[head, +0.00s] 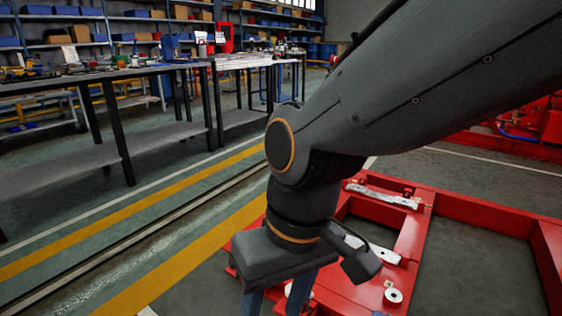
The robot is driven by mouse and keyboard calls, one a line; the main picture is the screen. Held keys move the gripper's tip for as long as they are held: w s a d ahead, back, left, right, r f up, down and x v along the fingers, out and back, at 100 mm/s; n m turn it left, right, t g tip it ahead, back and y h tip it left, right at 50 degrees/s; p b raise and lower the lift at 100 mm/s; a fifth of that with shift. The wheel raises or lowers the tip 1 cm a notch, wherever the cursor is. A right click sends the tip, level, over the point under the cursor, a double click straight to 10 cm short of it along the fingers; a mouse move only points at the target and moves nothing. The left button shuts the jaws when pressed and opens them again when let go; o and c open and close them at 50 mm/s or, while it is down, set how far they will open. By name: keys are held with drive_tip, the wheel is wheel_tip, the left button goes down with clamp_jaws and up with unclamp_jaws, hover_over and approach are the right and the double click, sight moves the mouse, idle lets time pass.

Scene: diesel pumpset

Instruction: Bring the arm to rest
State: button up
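My arm reaches in from the upper right and bends down at a dark joint. My gripper (276,300) hangs at the bottom centre and points down. Its two bluish fingers stand apart, with a gap between them. Their tips run off the bottom edge of the picture, so anything at the tips is hidden. The gripper is in front of the left side of a red steel base frame (480,212). I cannot tell the height between them.
The red frame carries pale mounting plates (383,196) and a white ring-shaped part (393,296). Red machinery (520,130) stands at the right. Workbenches (130,72) with tools line the left, and shelves (140,20) stand behind. Striped floor (130,235) lies clear at the left.

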idle(0.9)
drive_tip(key=d+r+m+h+p, duration=0.1)
drive_tip(key=d+r+m+p, duration=0.2)
drive_tip(key=d+r+p, duration=0.7)
drive_tip(key=d+r+m+h+p, duration=0.1)
drive_tip(key=d+r+m+p, duration=0.2)
drive_tip(key=d+r+p, duration=0.7)
wheel_tip(320, 180, up, 7)
drive_tip(key=p, duration=1.6)
drive_tip(key=shift+d, duration=0.25)
drive_tip(key=shift+f, duration=0.1)
drive_tip(key=shift+c, duration=0.2)
